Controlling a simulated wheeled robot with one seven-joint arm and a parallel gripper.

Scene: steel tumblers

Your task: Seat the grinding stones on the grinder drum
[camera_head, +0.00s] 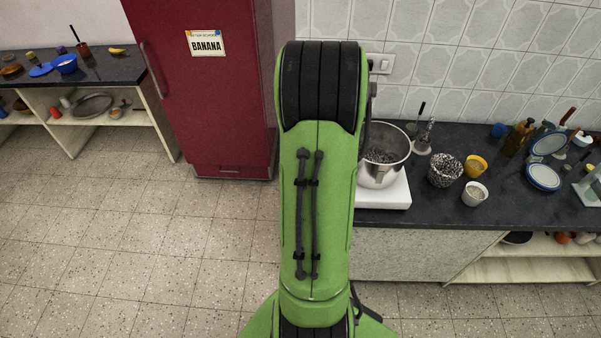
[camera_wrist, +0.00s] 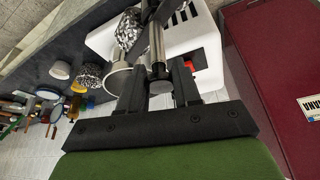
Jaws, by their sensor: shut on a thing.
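The grinder drum (camera_head: 374,176) is a steel pot on a white base (camera_head: 397,198) at the counter's near edge. Speckled grey stone shows inside its mouth. In the wrist view, my gripper (camera_wrist: 159,78) is shut on a dark fitting with a steel shaft (camera_wrist: 156,42). Speckled grinding stones (camera_wrist: 129,28) show just left of this shaft, above the white base (camera_wrist: 206,50). Part of a steel rim (camera_wrist: 117,80), seemingly the drum, shows beside the left finger. I cannot tell whether the stones touch the drum. In the head view, my arm hides my gripper.
A speckled pot (camera_head: 445,172), a yellow cup (camera_head: 476,165) and a white bowl (camera_head: 474,194) stand right of the grinder. Bottles and blue-rimmed plates (camera_head: 543,177) lie farther right. A red fridge (camera_head: 205,95) stands left of the counter. The tiled wall is close behind.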

